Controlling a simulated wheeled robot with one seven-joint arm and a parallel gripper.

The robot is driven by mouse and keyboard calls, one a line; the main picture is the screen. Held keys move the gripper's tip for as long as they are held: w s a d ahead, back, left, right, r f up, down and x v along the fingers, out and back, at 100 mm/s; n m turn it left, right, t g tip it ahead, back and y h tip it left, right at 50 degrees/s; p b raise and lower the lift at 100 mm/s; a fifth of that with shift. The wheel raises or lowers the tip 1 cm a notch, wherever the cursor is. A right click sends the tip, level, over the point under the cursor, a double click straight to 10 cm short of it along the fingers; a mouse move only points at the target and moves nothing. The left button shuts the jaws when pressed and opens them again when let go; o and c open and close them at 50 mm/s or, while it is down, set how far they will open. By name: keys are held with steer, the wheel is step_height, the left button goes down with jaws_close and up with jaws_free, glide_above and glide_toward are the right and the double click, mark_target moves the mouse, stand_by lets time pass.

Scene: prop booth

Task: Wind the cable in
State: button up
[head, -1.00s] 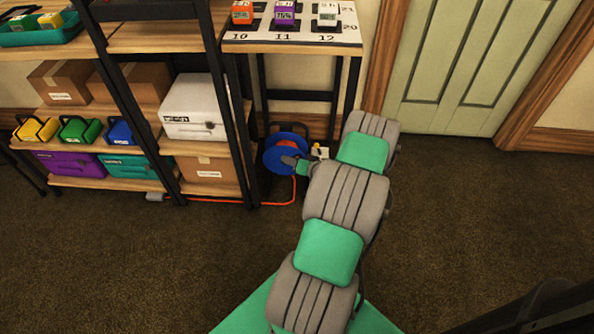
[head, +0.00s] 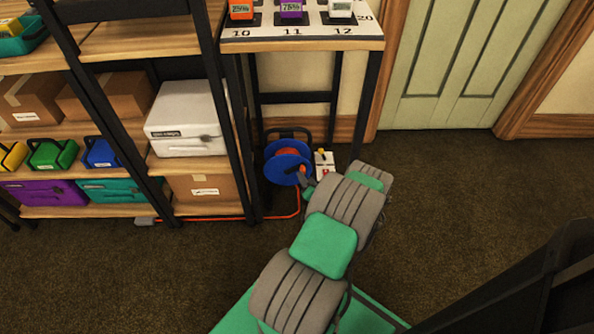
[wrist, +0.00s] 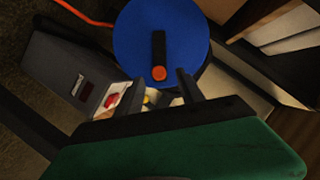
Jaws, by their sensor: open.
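The cable reel (head: 283,165) is a blue disc on a dark frame, on the floor beneath the table. Its blue face also shows in the wrist view (wrist: 190,25), with a dark crank arm and an orange crank knob (wrist: 159,73). The orange cable (head: 272,217) leaves the reel and runs left along the floor below the shelf to a grey end piece (head: 145,221). My gripper (wrist: 158,90) is open, its fingers on either side of the knob's line in the wrist view. Contact cannot be told. In the head view my arm partly hides the gripper.
A small white box with a yellow-topped lever (head: 324,160) stands right of the reel. The table's dark leg (head: 366,105) and the shelf post (head: 240,150) are close by. Open carpet (head: 440,180) lies to the right.

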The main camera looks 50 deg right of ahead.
mark_target(288, 167)
steer(key=b+x, duration=0.1)
steer(key=x, duration=0.4)
steer(key=shift+w+d+f, duration=0.15)
steer(key=shift+d, duration=0.15)
jaws_close()
stand_by(1.0)
